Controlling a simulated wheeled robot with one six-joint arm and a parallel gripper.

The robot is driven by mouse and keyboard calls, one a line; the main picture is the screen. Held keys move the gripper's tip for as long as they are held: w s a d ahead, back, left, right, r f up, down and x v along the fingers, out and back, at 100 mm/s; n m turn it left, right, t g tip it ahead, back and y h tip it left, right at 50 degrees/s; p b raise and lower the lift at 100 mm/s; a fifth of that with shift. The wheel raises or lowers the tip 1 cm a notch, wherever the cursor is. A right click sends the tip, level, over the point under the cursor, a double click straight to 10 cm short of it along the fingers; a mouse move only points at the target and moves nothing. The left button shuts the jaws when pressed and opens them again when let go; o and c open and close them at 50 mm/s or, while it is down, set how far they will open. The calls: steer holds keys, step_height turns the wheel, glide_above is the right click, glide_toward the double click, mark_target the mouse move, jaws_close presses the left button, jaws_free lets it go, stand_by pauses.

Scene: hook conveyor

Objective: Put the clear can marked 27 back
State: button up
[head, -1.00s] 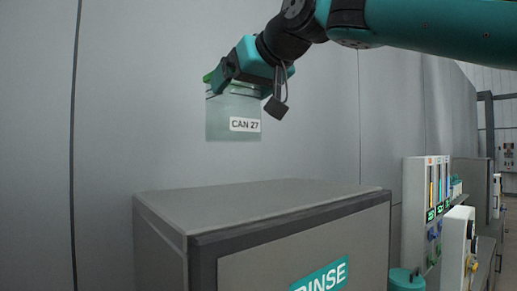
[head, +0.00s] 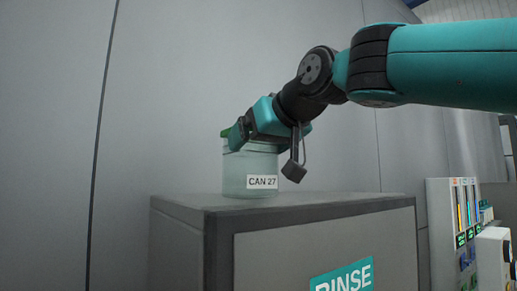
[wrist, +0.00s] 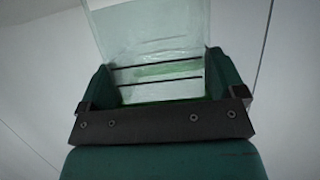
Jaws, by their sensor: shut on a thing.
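The clear can marked 27 (head: 236,176) is a see-through, pale green vessel with a white label reading CAN 27. It is upright at the top of the grey RINSE cabinet (head: 178,208). Its base is at the cabinet's top surface; I cannot tell whether it bears on it fully. My gripper (head: 236,138) is shut on the can near its upper rim, where a bit of green shows. In the wrist view the can (wrist: 150,30) sits between the two fingers (wrist: 160,85), with dark lines and a green band across it.
A teal RINSE sign (head: 342,277) is on the cabinet's front. A white panel with lit gauges (head: 443,225) stands to the right. A grey wall is behind the cabinet. The cabinet top right of the can looks clear.

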steer(key=shift+f, duration=0.15)
steer(key=o, duration=1.3)
steer(key=b+v, duration=0.4)
steer(key=v, duration=0.8)
steer(key=shift+r, duration=0.2)
steer(key=shift+s, duration=0.1)
